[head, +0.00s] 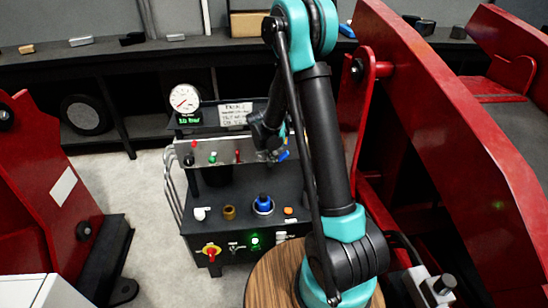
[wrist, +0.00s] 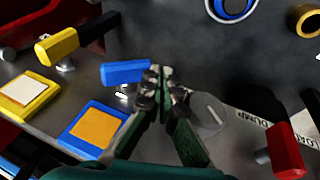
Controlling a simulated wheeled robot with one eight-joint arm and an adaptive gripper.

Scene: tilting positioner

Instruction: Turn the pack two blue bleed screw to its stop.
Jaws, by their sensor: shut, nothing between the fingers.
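The blue bleed screw (wrist: 122,73) shows in the wrist view as a short blue bar handle on a metal stem, left of centre. My gripper (wrist: 159,74) is shut and empty, its fingertips close to the right end of the blue bar. I cannot tell whether they touch it. In the head view the blue screw (head: 284,155) is a small blue patch at the right end of the grey panel, with my gripper (head: 270,153) right beside it. A yellow bar handle (wrist: 57,45) stands farther left. A blue tag with an orange square (wrist: 95,131) lies below the blue screw.
A red handle (wrist: 284,152) stands right, near DUMP and LOAD lettering. A yellow-framed white tag (wrist: 24,93) lies left. A dial gauge (head: 184,98) stands above the panel. A blue knob (head: 263,205) sits on the dark cabinet. Red frames (head: 440,110) flank the pack.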

